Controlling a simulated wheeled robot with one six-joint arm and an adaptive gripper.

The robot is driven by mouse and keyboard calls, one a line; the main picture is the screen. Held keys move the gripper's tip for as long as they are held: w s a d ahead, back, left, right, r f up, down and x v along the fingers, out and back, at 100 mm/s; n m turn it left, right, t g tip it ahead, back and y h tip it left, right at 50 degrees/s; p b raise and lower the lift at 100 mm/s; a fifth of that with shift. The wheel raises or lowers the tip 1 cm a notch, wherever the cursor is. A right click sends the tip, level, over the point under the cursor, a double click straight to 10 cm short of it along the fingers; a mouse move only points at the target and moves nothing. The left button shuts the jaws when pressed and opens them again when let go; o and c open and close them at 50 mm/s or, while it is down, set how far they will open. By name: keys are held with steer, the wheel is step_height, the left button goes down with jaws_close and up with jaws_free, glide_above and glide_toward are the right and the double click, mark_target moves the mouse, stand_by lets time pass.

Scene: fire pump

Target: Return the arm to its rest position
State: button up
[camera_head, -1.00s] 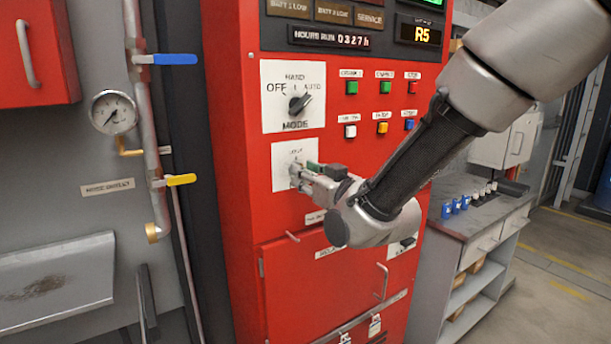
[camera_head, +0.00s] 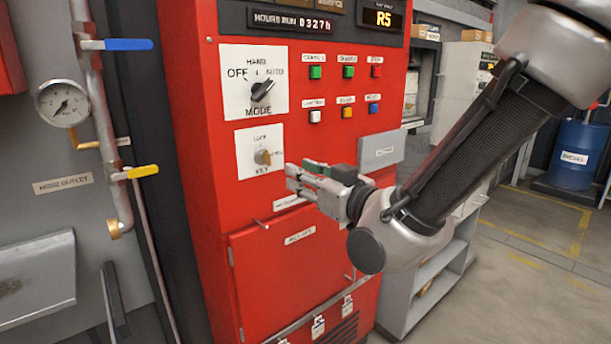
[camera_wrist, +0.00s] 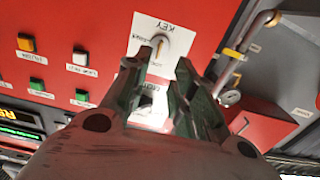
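My gripper (camera_head: 291,178) is in front of the red panel, just right of and slightly below the key switch (camera_head: 262,157). It is apart from the switch. In the wrist view my gripper's two fingers (camera_wrist: 168,62) are spread with nothing between them. The key switch (camera_wrist: 157,42) shows beyond the fingertips on its white plate. My arm reaches in from the upper right of the head view, bent at the wrist.
The red panel (camera_head: 190,130) carries the mode knob (camera_head: 262,90), several buttons and a lower door (camera_head: 290,275). Left is a pipe with a blue lever (camera_head: 128,44), yellow lever (camera_head: 140,171) and gauge (camera_head: 62,103). A blue barrel (camera_head: 575,155) stands right, beyond open floor.

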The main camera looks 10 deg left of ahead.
steer(key=s+d+f+g+h, duration=0.1)
steer(key=s+f+g+h, duration=0.15)
steer(key=f, duration=0.35)
steer(key=s+d+f+g+h, duration=0.1)
steer(key=s+f+g+h, duration=0.15)
steer(key=f, duration=0.45)
steer(key=s+d+f+g+h, duration=0.1)
steer(key=d+f+g+h, duration=0.15)
steer(key=d, duration=0.65)
steer(key=s+d+r+m+h, duration=0.2)
steer(key=d+r+m, duration=0.1)
steer(key=d, duration=0.9)
steer(key=s+d+r+m+h, duration=0.2)
steer(key=d+r, duration=0.3)
steer(key=d, duration=0.7)
steer(key=s+d+r+m+h, duration=0.2)
steer(key=s+d+r+m, duration=0.2)
steer(key=d, duration=0.8)
steer(key=shift+s+d+r+m, duration=0.2)
steer(key=shift+r+m, duration=0.15)
steer(key=shift+m, duration=0.15)
steer(key=shift+w, duration=0.1)
